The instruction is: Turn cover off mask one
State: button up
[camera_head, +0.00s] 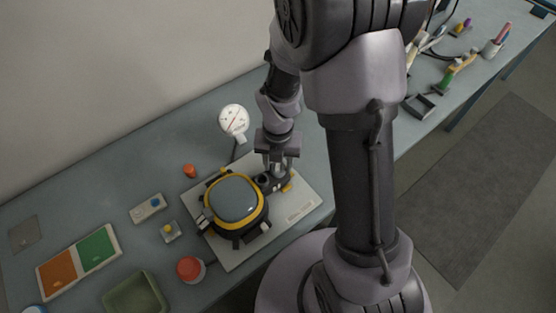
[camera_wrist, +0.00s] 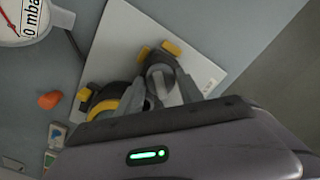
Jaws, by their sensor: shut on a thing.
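The mask (camera_head: 236,200) lies on a white board (camera_head: 232,258) on the bench. It has a dark visor with a yellow rim and black straps. My gripper (camera_head: 278,166) points down at the mask's upper right side and is shut on a dark round part there, which I take to be the cover (camera_wrist: 158,76). In the wrist view both fingers flank this part, with yellow tabs just beyond it. The mask's yellow rim (camera_wrist: 104,107) is partly hidden behind my gripper.
A round white gauge (camera_head: 234,120) stands on a stem behind the mask. An orange knob (camera_head: 190,171), a red button (camera_head: 190,268), a small grey box (camera_head: 148,208), a green and orange panel (camera_head: 79,262) and a green tray (camera_head: 135,296) are to the left. Tools lie at the far right.

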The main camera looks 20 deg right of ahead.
jog(key=shift+n, duration=0.3)
jog(key=shift+n, duration=0.3)
jog(key=o, duration=1.4)
jog(key=shift+p, duration=0.3)
